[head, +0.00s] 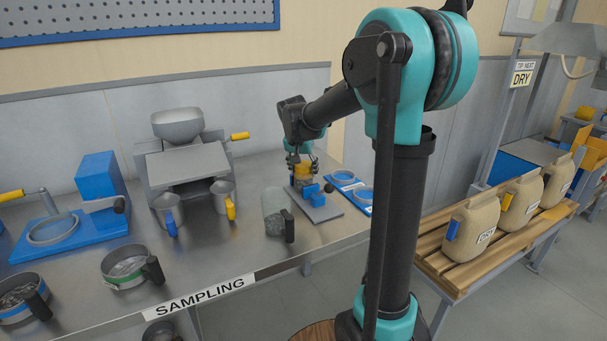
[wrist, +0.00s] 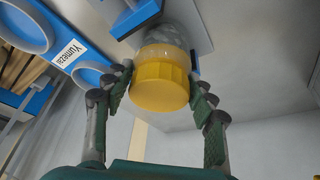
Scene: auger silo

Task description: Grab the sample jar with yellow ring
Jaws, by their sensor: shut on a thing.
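The sample jar with a yellow ring (head: 302,173) stands on a small grey stand with blue blocks (head: 322,210) near the right end of the sampling bench. In the wrist view the jar's yellow ring (wrist: 162,82) is large and central, with its clear body (wrist: 172,30) beyond it, against the stand. My gripper (wrist: 161,92) is shut on the jar, one finger on each side of the yellow ring. In the head view my gripper (head: 299,160) comes down over the jar from above. Part of the jar is hidden there by the fingers and blue blocks.
Cups with blue (head: 168,213) and yellow handles (head: 224,197) stand by a metal splitter (head: 186,165). Sacks (head: 475,235) sit on a pallet at right.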

